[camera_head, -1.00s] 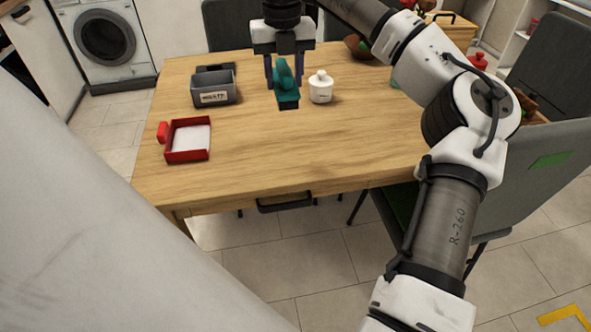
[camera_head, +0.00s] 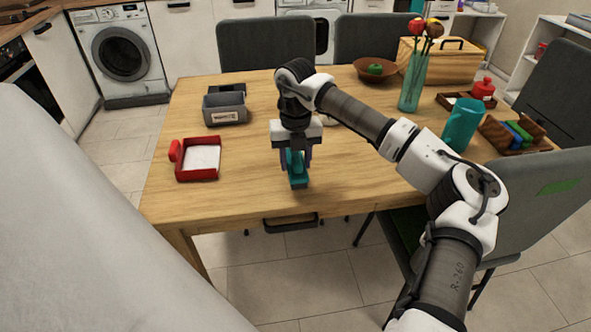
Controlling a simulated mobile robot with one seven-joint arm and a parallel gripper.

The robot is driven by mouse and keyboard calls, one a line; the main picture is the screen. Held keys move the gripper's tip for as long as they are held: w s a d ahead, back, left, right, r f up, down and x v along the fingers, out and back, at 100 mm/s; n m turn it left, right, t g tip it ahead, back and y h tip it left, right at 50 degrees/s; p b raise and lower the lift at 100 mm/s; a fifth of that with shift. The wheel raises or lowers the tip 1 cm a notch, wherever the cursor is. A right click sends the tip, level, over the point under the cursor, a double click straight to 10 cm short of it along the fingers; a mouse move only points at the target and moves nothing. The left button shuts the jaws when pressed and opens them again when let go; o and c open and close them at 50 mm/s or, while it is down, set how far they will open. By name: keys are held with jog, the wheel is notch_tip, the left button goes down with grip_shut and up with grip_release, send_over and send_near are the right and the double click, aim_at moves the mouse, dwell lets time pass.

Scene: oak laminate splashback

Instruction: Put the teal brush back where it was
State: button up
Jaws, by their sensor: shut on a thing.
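The teal brush (camera_head: 298,180) is in my gripper (camera_head: 297,164), low over the front middle of the wooden table (camera_head: 245,190). My gripper is shut on it from above, with a finger on either side. I cannot tell whether the brush touches the table top. A grey labelled bin (camera_head: 225,108) stands at the back left, and a red tray (camera_head: 198,174) with a white bottom lies at the front left.
A white lidded pot is mostly hidden behind my arm. A teal jug (camera_head: 461,124), a glass vase (camera_head: 412,82) with flowers, a wooden rack (camera_head: 515,134), a bowl (camera_head: 376,71) and a bread box (camera_head: 440,60) stand at the right and back.

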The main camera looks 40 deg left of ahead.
jog(key=shift+f, duration=2)
jog(key=shift+f, duration=0.1)
jog(key=o, duration=0.9)
